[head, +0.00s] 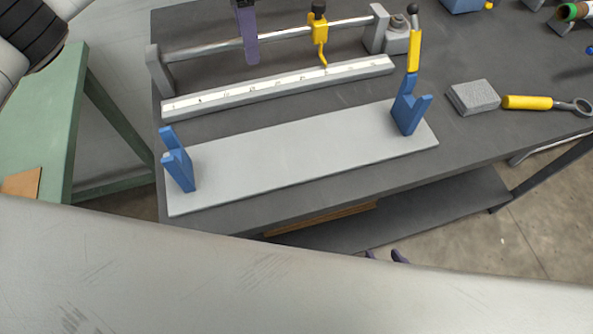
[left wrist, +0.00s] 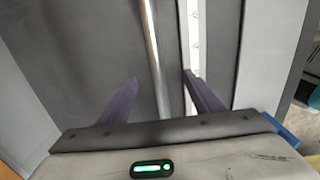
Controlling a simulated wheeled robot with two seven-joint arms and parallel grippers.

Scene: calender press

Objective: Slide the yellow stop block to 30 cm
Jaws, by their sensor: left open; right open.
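The yellow stop block (head: 320,32) sits on the round steel rail (head: 284,34), right of its middle. A black knob (head: 318,7) is on top, and its pointer hangs down to the white ruler scale (head: 268,83). The scale's numbers are too small to read. My left gripper (head: 247,38), with purple fingers, is at the rail, left of the block and apart from it. The left wrist view shows its fingers (left wrist: 160,98) open, with the rail between them. My right gripper's purple tips (head: 386,256) show low, below the table's front edge; the rest is hidden.
A grey plate (head: 300,155) with two blue V-shaped holders (head: 178,170) lies in front of the ruler. A yellow-handled tool (head: 530,102) and a grey block (head: 473,97) lie at right. A green table (head: 40,110) stands at left. End posts (head: 159,70) bound the rail.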

